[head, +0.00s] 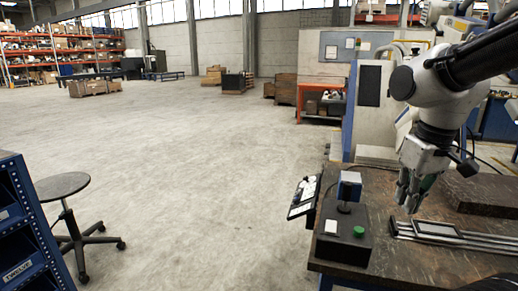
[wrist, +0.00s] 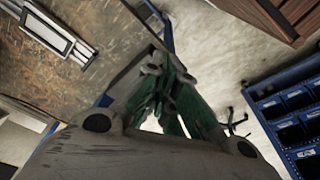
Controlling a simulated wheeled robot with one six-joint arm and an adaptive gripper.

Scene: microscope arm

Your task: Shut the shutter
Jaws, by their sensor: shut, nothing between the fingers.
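My gripper (head: 410,203) hangs over the workbench (head: 400,265), fingers pointing down, shut and empty. In the wrist view its greenish fingers (wrist: 163,85) meet in the middle. A metal rail (head: 478,240) lies on the bench, to the right of and below my gripper in the head view. A framed pale plate (head: 436,228) sits on the rail; it also shows at the upper left of the wrist view (wrist: 50,36). I cannot tell for sure whether this plate is the shutter. My gripper appears apart from it.
A black control box (head: 343,250) with a green button (head: 359,231) stands at the bench's left edge. A small blue-sided box (head: 350,186) is behind it. A tablet-like panel (head: 303,197) is at the bench's left side. A stool (head: 64,187) stands on open floor.

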